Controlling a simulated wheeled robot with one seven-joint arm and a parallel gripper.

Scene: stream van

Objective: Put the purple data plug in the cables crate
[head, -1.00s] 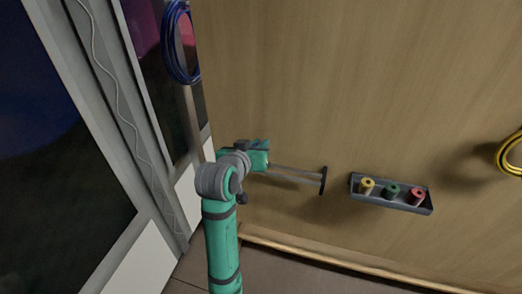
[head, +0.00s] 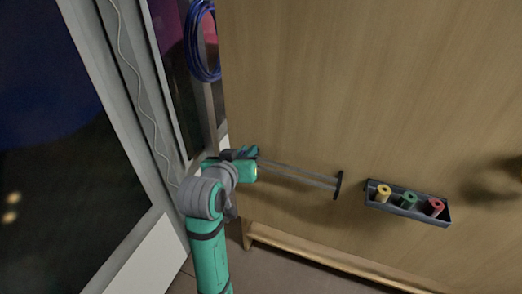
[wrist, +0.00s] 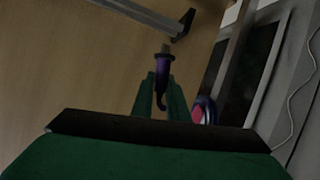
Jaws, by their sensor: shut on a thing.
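The purple data plug (wrist: 163,65) shows in the wrist view between the green fingers of my gripper (wrist: 160,84), with its pale tip pointing away from me. My gripper is shut on it. In the head view my gripper (head: 249,154) is in front of the wooden panel, at the left end of a thin bar, and the plug cannot be made out there. I see no cables crate in either view.
The thin bar ends in a dark plate (head: 339,185). A grey tray (head: 447,217) right of it holds a yellow, a green and a red spool. A blue cable coil (head: 191,42) hangs at upper left. A wooden ledge (head: 300,255) runs along the panel's bottom.

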